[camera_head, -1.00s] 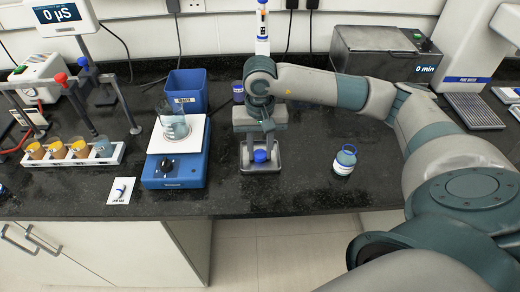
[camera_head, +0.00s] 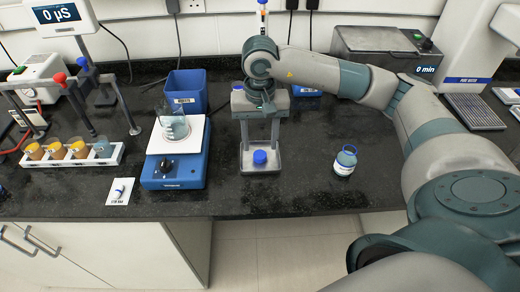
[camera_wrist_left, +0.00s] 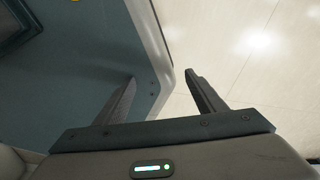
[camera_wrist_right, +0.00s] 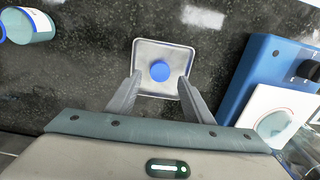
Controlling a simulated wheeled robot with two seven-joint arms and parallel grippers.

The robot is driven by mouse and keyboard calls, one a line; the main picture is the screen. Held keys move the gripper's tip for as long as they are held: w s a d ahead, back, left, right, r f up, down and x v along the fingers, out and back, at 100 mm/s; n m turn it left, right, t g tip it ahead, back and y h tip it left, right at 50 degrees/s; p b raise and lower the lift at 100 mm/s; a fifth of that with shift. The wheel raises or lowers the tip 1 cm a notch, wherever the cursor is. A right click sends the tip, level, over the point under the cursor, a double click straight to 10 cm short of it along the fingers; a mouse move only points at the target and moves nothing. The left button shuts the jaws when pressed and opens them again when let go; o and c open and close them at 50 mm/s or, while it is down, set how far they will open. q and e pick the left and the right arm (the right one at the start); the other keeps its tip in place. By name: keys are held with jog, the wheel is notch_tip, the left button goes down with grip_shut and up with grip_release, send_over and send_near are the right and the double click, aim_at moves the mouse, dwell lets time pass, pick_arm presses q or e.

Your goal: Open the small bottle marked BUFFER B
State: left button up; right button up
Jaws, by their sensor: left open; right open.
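A small bottle (camera_head: 346,160) with teal contents and a white label stands upright on the bench, right of my right gripper. Its top looks uncapped in the head view; the label is too small to read. It also shows at the upper left of the right wrist view (camera_wrist_right: 28,25). A blue cap (camera_head: 260,157) rests on a square metal tray (camera_head: 247,166). My right gripper (camera_head: 260,142) is open and empty above the cap, pointing down, with its fingers either side of it in the right wrist view. My left gripper (camera_wrist_left: 160,82) is open and empty, away from the bench.
A blue stirrer or balance (camera_head: 175,170) with a beaker (camera_head: 174,125) stands left of the tray. Farther left is a white rack (camera_head: 72,153) with several cups. A blue bin (camera_head: 187,90) stands behind. The bench between tray and bottle is clear.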

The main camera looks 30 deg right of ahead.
aim_at(259, 155)
pick_arm(q)
jog(key=w+d+t+b, duration=0.1)
jog(key=w+d+t, duration=0.1)
jog(key=w, duration=0.6)
jog(key=shift+d+r+h, duration=0.3)
jog(key=shift+d, duration=0.25)
pick_arm(e)
notch_tip(259, 155, up, 8)
pick_arm(q)
jog(key=shift+w, duration=0.1)
jog(key=shift+r, duration=0.1)
